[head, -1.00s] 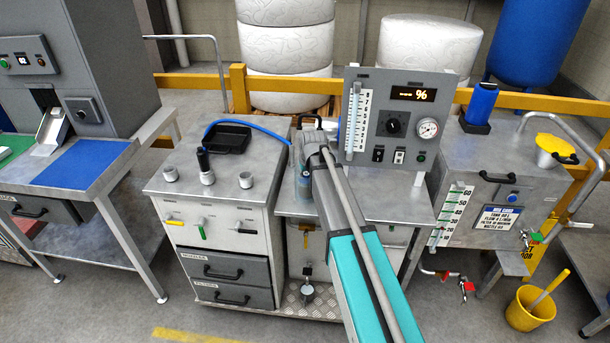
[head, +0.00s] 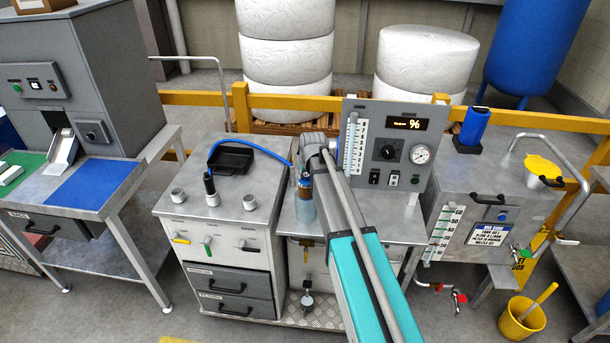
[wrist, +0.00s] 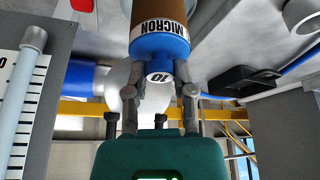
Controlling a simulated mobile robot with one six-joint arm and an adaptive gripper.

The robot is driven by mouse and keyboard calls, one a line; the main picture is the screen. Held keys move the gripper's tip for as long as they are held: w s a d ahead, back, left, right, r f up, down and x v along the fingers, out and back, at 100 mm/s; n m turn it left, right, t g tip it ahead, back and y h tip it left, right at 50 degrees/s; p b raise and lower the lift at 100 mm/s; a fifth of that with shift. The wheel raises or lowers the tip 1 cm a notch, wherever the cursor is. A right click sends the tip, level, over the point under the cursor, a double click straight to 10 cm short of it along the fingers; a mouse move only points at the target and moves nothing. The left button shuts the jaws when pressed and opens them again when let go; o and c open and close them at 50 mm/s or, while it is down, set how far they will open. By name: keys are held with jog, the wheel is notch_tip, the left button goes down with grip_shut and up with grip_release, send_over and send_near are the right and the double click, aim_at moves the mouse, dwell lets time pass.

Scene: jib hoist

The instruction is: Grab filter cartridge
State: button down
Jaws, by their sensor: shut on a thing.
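The filter cartridge (wrist: 160,48) is in the wrist view, with a brown body, a white "MICRON" band and a blue end marked "10". My gripper (wrist: 160,92) has a finger on each side of the blue end and is shut on it. In the head view a brown part of the cartridge (head: 304,184) shows just above a clear bluish bowl (head: 305,210) on the middle bench. My wrist and arm hide the gripper there. I cannot tell whether the cartridge's lower end is inside the bowl.
A gauge panel (head: 386,148) stands close to the right of my arm. A black tray (head: 232,158) with a blue hose (head: 238,143) lies to the left. A tank (head: 492,190) with a blue cylinder (head: 473,127) stands at right. A yellow rail (head: 290,102) runs behind.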

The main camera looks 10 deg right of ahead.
jog(key=shift+r+p, duration=3.25)
jog(key=shift+r, duration=0.45)
jog(key=shift+f, duration=0.1)
